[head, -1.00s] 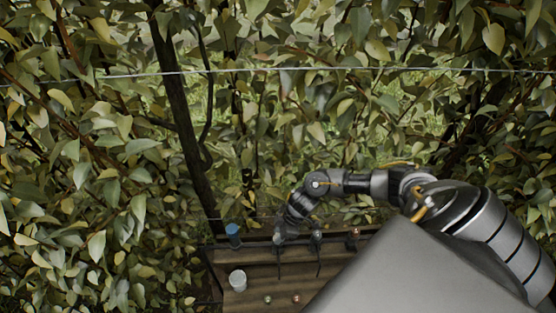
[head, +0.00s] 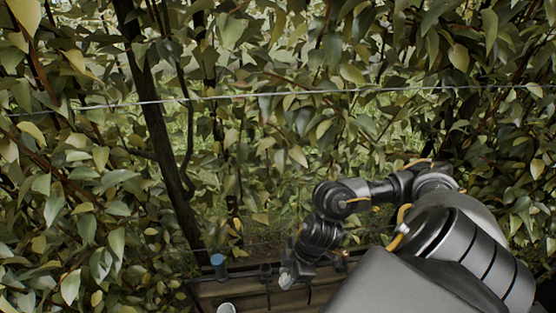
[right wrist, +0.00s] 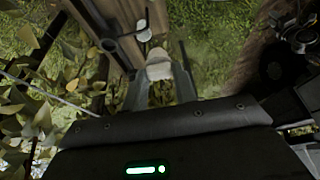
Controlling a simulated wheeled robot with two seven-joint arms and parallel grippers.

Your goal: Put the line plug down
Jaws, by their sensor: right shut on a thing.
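My right gripper (right wrist: 158,88) is shut on a pale, blunt piece (right wrist: 159,66), probably the line plug, between its two fingers in the right wrist view. In the head view my right gripper (head: 289,274) points down at the wooden bench (head: 207,291), with a small whitish piece (head: 286,281) at its tip. Whether that piece touches the bench cannot be told. The piece's lower end is hidden. My left gripper is not in view.
A blue-topped cup (head: 218,266) and a white cup (head: 226,308) stand on the bench's left. A dark hanging tool (head: 265,275) is just left of my gripper. Dense foliage, a trunk (head: 158,130) and a taut wire (head: 300,93) lie behind.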

